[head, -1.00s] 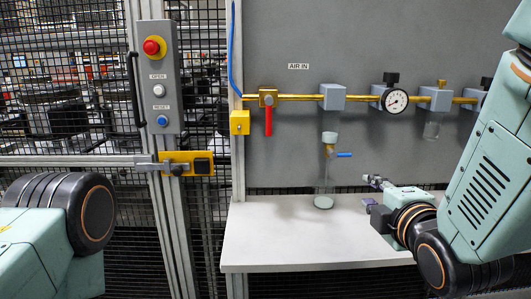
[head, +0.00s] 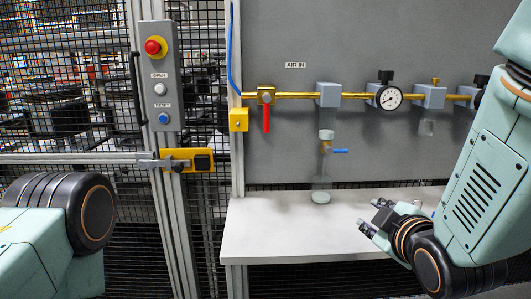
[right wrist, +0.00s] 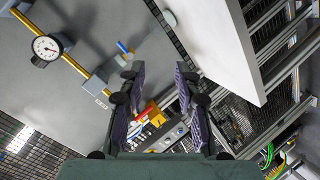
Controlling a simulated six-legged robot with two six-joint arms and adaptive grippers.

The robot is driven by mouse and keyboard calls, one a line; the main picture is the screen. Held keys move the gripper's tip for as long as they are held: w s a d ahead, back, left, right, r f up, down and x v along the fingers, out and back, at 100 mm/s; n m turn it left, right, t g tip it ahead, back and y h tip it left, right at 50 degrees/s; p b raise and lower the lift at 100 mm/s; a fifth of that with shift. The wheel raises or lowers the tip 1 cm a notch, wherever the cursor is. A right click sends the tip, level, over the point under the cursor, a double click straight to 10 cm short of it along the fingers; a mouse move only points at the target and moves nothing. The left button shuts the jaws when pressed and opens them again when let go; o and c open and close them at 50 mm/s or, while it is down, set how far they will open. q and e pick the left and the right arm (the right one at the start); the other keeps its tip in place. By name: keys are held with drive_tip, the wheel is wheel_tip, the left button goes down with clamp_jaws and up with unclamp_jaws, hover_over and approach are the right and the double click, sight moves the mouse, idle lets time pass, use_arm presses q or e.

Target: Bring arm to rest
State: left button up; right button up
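My right arm reaches in from the right in the head view. Its gripper (head: 373,216) is over the right part of the white shelf, empty, with its fingers apart. In the right wrist view the two fingers (right wrist: 158,72) are also spread with nothing between them. My left arm shows only as a teal link with a dark round joint at the lower left. The left gripper is out of the picture.
The white shelf (head: 270,232) holds a clear column with a blue-handled valve (head: 326,147). Behind are a brass pipe (head: 220,95), red lever (head: 266,118) and gauge (head: 389,97). A button box (head: 161,75) and yellow latch (head: 180,160) are on the mesh fence.

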drive_tip(key=s+d+f+m+g, duration=0.1)
drive_tip(key=s+f+m+g, duration=0.4)
drive_tip(key=f, duration=0.7)
drive_tip(key=s+d+f+m+g, duration=0.15)
drive_tip(key=s+f+m, duration=0.25)
drive_tip(key=s+f, duration=0.55)
drive_tip(key=s+f+m+g+b, duration=0.1)
drive_tip(key=s+f+g, duration=0.6)
drive_tip(key=s+f, duration=0.9)
drive_tip(key=s+m, duration=0.1)
drive_tip(key=s, duration=0.2)
drive_tip(key=shift+s, duration=0.35)
drive_tip(key=shift+w, duration=0.1)
